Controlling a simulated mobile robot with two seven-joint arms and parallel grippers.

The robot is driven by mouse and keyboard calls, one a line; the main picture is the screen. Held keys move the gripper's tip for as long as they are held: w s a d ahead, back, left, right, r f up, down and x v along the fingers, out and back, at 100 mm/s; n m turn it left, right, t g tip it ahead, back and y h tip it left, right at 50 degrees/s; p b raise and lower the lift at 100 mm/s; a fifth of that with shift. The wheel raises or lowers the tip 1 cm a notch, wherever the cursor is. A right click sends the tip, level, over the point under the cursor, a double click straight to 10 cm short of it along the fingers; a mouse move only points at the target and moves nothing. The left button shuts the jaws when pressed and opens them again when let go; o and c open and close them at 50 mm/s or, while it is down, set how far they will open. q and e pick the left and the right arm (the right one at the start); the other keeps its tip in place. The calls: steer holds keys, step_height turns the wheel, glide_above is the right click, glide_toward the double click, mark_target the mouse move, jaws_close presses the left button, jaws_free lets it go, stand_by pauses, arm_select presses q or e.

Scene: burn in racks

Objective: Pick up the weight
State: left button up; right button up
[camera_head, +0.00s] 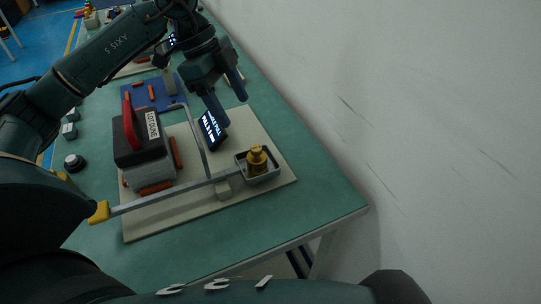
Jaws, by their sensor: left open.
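A brass-coloured weight (257,162) with a knob on top stands upright in a small grey square tray (276,171) at the right end of a metal lever bar. My left gripper (232,111) is open and empty. It hangs above the back of the board, behind the weight and a little to its left in the picture, with its fingers pointing down and apart from the weight. My right gripper is not in view.
A pale board (215,205) on the green table carries the lever bar (170,199) with its yellow end, a dark block with a red handle (131,123), and a small lit display (213,131). A white wall (420,120) runs along the right.

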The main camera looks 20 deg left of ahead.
mark_target(254, 147)
arm_select(q)
steer(key=x, duration=0.7)
steer(key=shift+s+d+f, duration=0.1)
steer(key=shift+f, duration=0.15)
steer(key=shift+x, duration=2.6)
steer(key=shift+f, duration=0.1)
steer(key=shift+c, duration=0.4)
steer(key=c, duration=1.4)
